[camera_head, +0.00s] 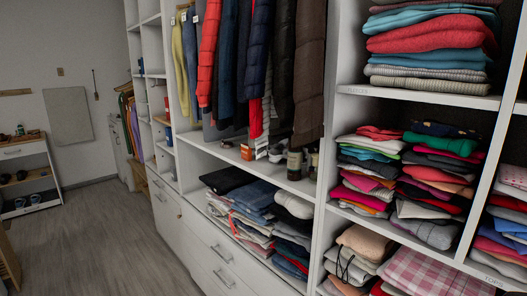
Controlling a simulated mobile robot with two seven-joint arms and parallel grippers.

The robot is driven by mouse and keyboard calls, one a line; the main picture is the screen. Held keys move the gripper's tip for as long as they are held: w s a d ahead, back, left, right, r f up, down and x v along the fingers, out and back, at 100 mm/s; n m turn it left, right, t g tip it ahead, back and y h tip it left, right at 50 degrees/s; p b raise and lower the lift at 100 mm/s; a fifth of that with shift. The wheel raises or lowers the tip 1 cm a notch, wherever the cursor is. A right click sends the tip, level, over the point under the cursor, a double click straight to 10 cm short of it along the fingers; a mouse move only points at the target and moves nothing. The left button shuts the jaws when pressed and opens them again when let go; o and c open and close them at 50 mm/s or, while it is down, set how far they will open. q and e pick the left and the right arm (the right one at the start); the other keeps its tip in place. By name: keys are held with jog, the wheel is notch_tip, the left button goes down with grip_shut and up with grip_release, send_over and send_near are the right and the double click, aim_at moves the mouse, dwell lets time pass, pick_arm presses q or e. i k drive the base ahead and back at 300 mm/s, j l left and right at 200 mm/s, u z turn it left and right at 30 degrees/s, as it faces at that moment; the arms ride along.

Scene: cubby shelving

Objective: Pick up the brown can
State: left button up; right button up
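Several small containers stand on the white shelf board beneath the hanging jackets, near the middle of the picture. A dark brownish can or jar (295,165) stands toward the right end of that group and may be the brown can; it is too small and dim to be sure. A second dark container (312,161) stands just right of it, close to the shelf's upright. Neither of my grippers shows in the head view.
Folded clothes (420,180) fill the right cubbies. Drawers (215,262) lie below. The wooden floor (100,240) at left is largely clear.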

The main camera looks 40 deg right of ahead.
aim_at(294, 164)
jog(key=i+j+z, duration=0.1)
jog(key=i+z, duration=0.2)
jog(key=i, duration=0.25)
jog(key=i+j+z, duration=0.3)
jog(key=i, duration=0.25)
jog(key=i+z, duration=0.25)
jog(key=z, duration=0.15)
jog(key=i+j+z, duration=0.15)
jog(key=z, duration=0.25)
jog(key=i+j+z, duration=0.2)
jog(key=z, duration=0.25)
jog(key=i+j+z, duration=0.25)
jog(key=z, duration=0.15)
jog(key=i+j+z, duration=0.15)
jog(key=j+z, duration=0.25)
jog(key=l, duration=0.1)
